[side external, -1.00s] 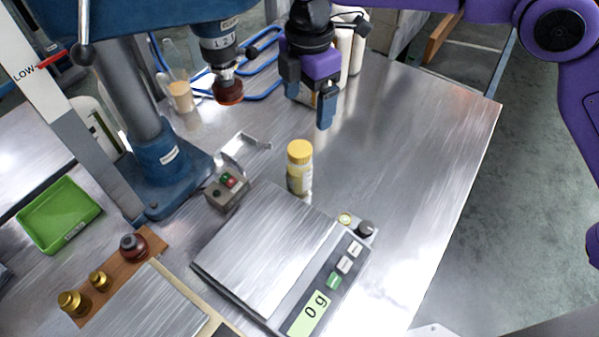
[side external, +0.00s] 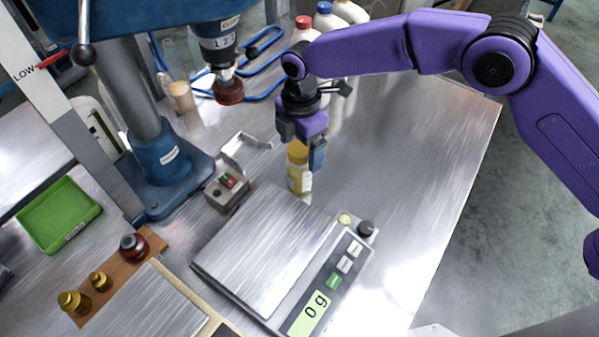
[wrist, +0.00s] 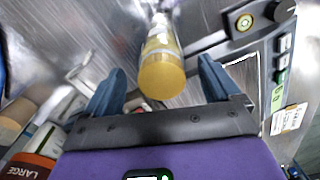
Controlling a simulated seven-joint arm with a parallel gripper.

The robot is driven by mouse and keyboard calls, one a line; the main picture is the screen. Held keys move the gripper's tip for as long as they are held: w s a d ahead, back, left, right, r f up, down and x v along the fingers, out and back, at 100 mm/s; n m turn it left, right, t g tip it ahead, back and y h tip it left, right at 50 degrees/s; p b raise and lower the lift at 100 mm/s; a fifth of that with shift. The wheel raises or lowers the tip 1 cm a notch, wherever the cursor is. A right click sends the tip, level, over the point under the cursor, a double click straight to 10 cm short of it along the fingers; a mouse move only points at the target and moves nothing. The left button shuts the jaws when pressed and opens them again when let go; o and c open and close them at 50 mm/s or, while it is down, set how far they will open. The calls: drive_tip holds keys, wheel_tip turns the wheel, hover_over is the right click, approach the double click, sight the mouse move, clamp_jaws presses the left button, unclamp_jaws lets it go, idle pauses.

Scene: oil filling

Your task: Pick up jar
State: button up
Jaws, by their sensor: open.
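The jar (side external: 300,181) is small, with a yellow lid and a pale yellow label. It stands upright on the metal table, just behind the scale. My gripper (side external: 302,158) is purple with blue-grey fingers and is over the jar, covering part of its lid. In the wrist view the yellow lid of the jar (wrist: 161,76) lies between the two open fingers of my gripper (wrist: 163,84), with space on both sides. The fingers do not appear to touch it.
A digital scale (side external: 262,250) reading 0 g is in front of the jar. A grey button box (side external: 227,190) and a blue press (side external: 165,160) stand to the left. White bottles (side external: 302,38) stand behind. The table right of the jar is clear.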

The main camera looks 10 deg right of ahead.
drive_tip(key=shift+s+a+f, duration=0.1)
drive_tip(key=shift+f, duration=1.35)
drive_tip(key=shift+s+a+f, duration=0.1)
drive_tip(key=shift+f, duration=1.3)
drive_tip(key=c, duration=1.2)
drive_tip(key=shift+r, duration=0.15)
